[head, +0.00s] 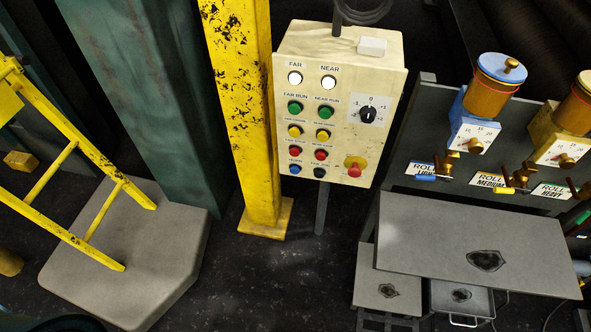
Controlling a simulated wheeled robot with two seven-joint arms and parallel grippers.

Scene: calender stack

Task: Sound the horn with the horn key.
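The control box (341,103) is a cream panel on a grey post, right of the yellow column. The horn key appears to be the blue button (295,169) at its lower left, under a small label that seems to read HORN. A black button (319,172) sits just to its right, and a red button (294,150) is just above it. Nothing covers the blue button. Neither of my grippers is in view.
A yellow column (248,110) stands directly left of the box. A red mushroom button (354,170) and a black rotary knob (368,114) are on its right side. A grey table (430,235) stands at lower right, a yellow ladder (85,160) at left. Dark floor lies below the box.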

